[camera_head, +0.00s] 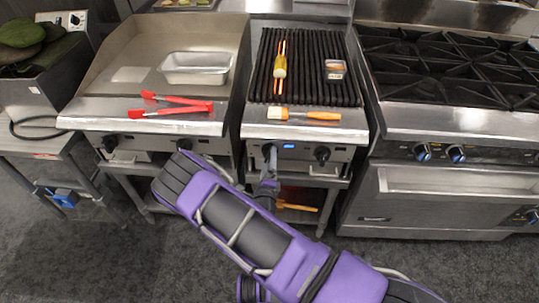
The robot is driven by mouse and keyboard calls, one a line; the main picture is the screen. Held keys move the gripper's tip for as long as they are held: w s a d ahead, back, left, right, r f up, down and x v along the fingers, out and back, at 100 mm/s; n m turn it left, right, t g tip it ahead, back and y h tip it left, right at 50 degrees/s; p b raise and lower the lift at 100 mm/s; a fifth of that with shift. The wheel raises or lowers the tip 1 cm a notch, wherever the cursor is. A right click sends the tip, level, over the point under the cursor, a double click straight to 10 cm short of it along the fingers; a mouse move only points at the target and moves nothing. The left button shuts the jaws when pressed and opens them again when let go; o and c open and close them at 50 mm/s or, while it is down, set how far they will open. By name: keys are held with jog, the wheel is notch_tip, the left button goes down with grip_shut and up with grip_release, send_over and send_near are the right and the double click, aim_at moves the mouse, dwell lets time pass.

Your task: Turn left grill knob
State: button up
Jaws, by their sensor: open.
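The grill (262,90) with black ridged grates stands in the middle. My gripper (269,153) is at the left part of this panel, where the left grill knob would be. The gripper covers that spot, so I cannot make out the knob or tell whether the fingers touch it. The gripper is open. My purple arm reaches up to it from the lower right.
A flat griddle (120,75) with a metal pan (195,68) and red tongs (175,105) is on the left. A brush (305,115) lies on the grill's front ledge. A burner range (450,120) with blue-marked knobs is on the right.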

aim_at(269, 155)
jog(key=shift+w, duration=1.55)
jog(key=shift+c, duration=0.2)
jog(key=c, duration=1.3)
jog(key=shift+o, duration=0.2)
jog(key=shift+m, duration=0.4)
jog(key=m, duration=0.5)
jog(key=shift+d+p, duration=0.1)
jog(key=shift+p, duration=0.25)
jog(key=m, duration=0.5)
jog(key=shift+m+p, duration=0.35)
jog(key=shift+m, duration=0.05)
